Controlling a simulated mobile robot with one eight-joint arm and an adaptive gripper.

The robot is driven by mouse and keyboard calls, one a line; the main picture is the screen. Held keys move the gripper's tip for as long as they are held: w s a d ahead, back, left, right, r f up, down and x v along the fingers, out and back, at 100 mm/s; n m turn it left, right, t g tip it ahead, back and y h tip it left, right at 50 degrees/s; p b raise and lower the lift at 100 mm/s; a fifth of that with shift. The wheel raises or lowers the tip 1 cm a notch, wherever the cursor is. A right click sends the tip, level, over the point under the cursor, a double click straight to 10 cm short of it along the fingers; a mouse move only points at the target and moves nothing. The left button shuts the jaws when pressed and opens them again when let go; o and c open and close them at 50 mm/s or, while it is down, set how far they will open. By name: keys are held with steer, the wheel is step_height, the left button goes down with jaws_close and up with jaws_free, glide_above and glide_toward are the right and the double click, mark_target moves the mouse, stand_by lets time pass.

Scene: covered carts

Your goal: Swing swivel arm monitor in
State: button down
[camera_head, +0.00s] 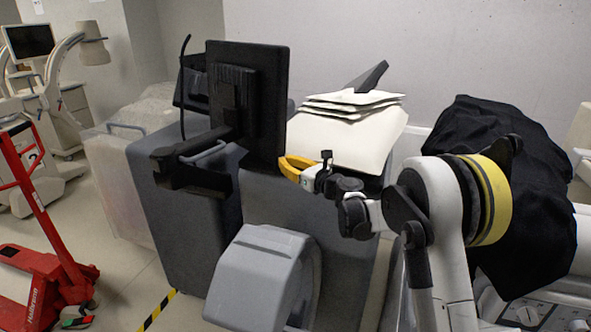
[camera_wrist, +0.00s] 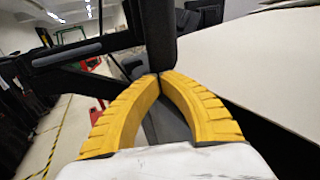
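The black monitor (camera_head: 262,95) stands upright with its back towards the head camera. Its black swivel arm (camera_head: 190,165) reaches it from the lower left. My gripper (camera_head: 285,163) has yellow fingers and is at the monitor's lower right corner. In the wrist view the fingertips of my gripper (camera_wrist: 159,76) come together with no clear gap, right at the monitor's near edge (camera_wrist: 150,40). They seem to touch or nearly touch that edge; nothing shows held between them. The swivel arm also shows in the wrist view (camera_wrist: 80,48), left of the monitor. The screen side is hidden.
A grey machine (camera_head: 180,215) stands under the monitor, with a light grey housing (camera_head: 258,275) in front. White papers (camera_head: 345,125) lie right of the monitor. A black cloth (camera_head: 500,140) covers equipment at right. A red pallet jack (camera_head: 45,270) stands at left, with some clear floor beside it.

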steer(key=shift+w+a, duration=0.35)
steer(key=shift+w, duration=0.1)
